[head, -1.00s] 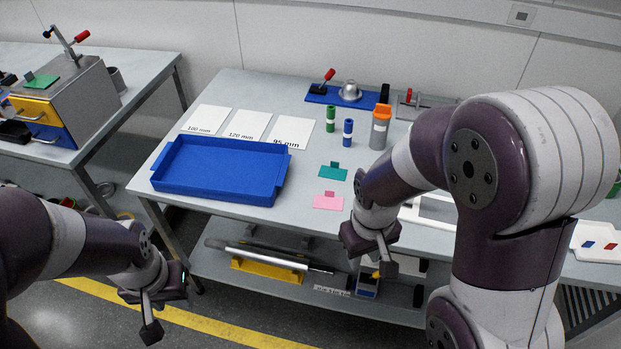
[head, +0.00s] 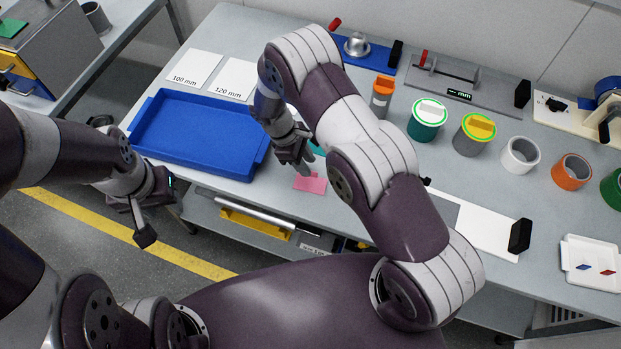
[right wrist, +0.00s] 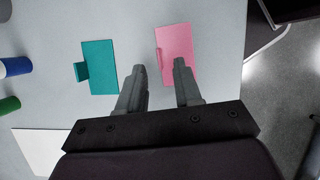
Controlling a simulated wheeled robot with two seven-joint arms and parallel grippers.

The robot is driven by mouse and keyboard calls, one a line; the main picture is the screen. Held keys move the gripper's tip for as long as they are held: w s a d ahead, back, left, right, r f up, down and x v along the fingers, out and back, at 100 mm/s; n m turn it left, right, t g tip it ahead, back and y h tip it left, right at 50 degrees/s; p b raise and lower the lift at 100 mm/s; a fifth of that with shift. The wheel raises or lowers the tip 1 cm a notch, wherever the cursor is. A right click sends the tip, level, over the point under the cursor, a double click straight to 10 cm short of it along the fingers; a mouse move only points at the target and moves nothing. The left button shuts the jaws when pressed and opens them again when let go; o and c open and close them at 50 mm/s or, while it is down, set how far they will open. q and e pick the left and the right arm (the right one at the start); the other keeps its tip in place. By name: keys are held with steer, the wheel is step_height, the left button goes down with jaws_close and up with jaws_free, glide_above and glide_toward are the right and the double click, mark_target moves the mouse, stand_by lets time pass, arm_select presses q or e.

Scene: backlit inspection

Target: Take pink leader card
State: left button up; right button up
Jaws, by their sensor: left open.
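The pink leader card (head: 310,183) lies flat near the front edge of the table, and it also shows in the right wrist view (right wrist: 177,42) with a small raised tab on its left side. My right gripper (head: 306,172) is just above the card in the head view. In the right wrist view its two fingers (right wrist: 158,68) are apart with nothing between them, and the right fingertip overlaps the card's lower part. My left gripper (head: 146,215) is open and empty, in front of the table to the left.
A teal card (right wrist: 100,67) lies beside the pink one. A blue tray (head: 200,172) is to the left. The table edge is close to the pink card.

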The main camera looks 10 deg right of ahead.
mark_target(310, 182)
steer(key=x, duration=0.2)
steer(key=shift+d+f+p, duration=0.3)
steer(key=shift+f, duration=0.05)
steer(key=shift+s+f, duration=0.1)
steer(key=shift+f, duration=0.15)
arm_select(q)
steer(key=shift+r, duration=0.65)
arm_select(e)
jaws_close()
